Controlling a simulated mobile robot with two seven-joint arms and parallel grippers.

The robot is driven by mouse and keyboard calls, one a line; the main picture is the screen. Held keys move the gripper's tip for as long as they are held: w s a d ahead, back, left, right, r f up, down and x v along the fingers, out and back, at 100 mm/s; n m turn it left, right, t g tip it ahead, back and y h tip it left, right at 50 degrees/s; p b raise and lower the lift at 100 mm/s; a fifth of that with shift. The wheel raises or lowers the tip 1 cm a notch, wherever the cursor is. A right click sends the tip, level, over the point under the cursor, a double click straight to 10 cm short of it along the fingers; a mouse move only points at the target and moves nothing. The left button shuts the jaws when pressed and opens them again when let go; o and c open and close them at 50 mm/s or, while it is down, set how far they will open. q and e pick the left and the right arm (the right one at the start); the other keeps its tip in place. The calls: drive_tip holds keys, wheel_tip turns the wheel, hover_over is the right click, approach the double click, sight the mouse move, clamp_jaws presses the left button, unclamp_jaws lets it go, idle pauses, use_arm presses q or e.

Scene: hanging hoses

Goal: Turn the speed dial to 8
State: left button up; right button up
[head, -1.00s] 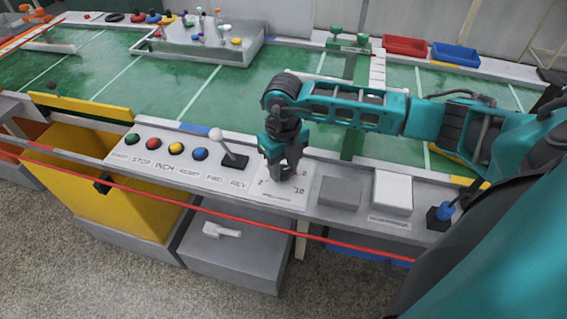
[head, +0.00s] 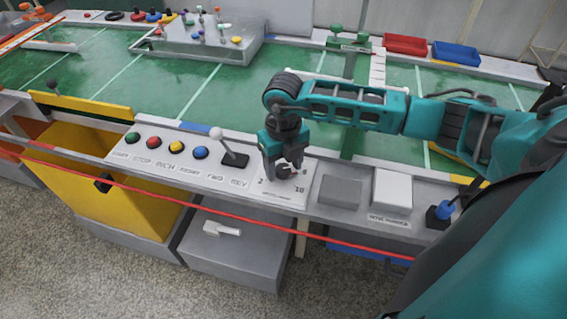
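The speed dial (head: 285,173) is a small dark knob on a white plate (head: 282,197) in the front panel. The numbers 2 at its left and 10 at its right can be read; the others are hidden or too small. My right gripper (head: 284,174) points down over the dial. Its dark fingers are spread, one on each side of the knob, and part of the knob shows between them. I cannot tell whether a finger touches it, nor which number the dial points at. My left gripper is not in view.
Left of the dial are a white-knobbed lever (head: 217,134) and several coloured buttons (head: 176,147). To the right are a grey block (head: 340,190), a white block (head: 392,190) and a blue-topped joystick (head: 444,211). A red cord (head: 230,215) runs along the panel front.

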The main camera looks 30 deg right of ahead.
sight(284, 169)
drive_tip(key=shift+r, duration=0.2)
wheel_tip(284, 169, up, 13)
drive_tip(key=shift+f+p, duration=0.2)
drive_tip(key=shift+p, duration=0.2)
idle(0.6)
